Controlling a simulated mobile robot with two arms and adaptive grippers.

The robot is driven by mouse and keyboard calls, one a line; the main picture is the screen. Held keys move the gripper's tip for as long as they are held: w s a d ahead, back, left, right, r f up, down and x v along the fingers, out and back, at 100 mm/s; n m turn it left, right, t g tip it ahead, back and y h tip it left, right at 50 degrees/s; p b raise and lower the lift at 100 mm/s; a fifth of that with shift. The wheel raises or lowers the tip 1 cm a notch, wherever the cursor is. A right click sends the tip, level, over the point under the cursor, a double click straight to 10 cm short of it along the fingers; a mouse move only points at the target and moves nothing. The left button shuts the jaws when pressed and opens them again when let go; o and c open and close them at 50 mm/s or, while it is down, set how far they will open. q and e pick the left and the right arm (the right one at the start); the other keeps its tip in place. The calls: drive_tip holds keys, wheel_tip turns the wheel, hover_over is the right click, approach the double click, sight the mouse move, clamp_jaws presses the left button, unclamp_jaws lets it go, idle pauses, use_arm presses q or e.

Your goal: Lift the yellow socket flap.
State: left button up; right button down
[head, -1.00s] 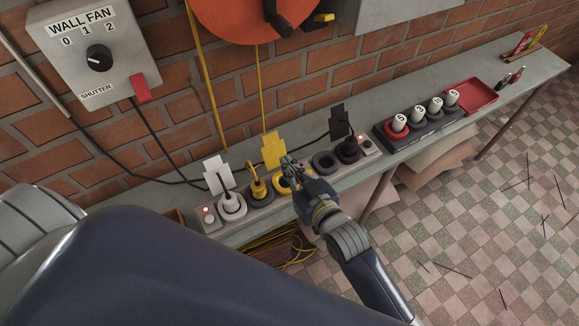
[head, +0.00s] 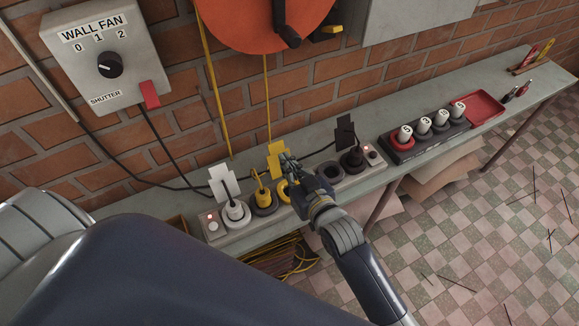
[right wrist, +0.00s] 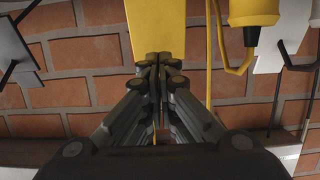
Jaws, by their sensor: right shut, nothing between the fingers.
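The yellow socket flap (head: 277,158) stands upright on the socket strip, behind the yellow socket ring (head: 283,191). It also fills the top middle of the right wrist view (right wrist: 157,22). My right gripper (head: 287,162) is shut and empty, with its fingertips at the flap in the head view. In the right wrist view the closed fingertips (right wrist: 160,65) overlap the flap's edge; I cannot tell whether they touch it. The gripper and wrist hide part of the strip. My left gripper is not in view.
A white plug (head: 235,210), a yellow plug (head: 263,196) and a black plug (head: 353,156) stand in the strip along the bench. A white flap (head: 222,180) and a black flap (head: 345,134) flank the yellow one. A red tray (head: 477,107) lies further right. The brick wall is close behind.

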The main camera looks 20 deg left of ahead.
drive_tip(key=shift+r+b+x, duration=0.25)
drive_tip(key=shift+b+x, duration=0.2)
drive_tip(key=shift+x, duration=0.7)
drive_tip(key=shift+s+d+r+p, duration=0.15)
drive_tip(key=shift+s+d+p, duration=0.15)
drive_tip(key=shift+p, duration=0.25)
drive_tip(key=p+v, duration=0.5)
drive_tip(key=v, duration=0.2)
drive_tip(key=shift+d, duration=0.15)
drive_tip(key=shift+d, duration=0.1)
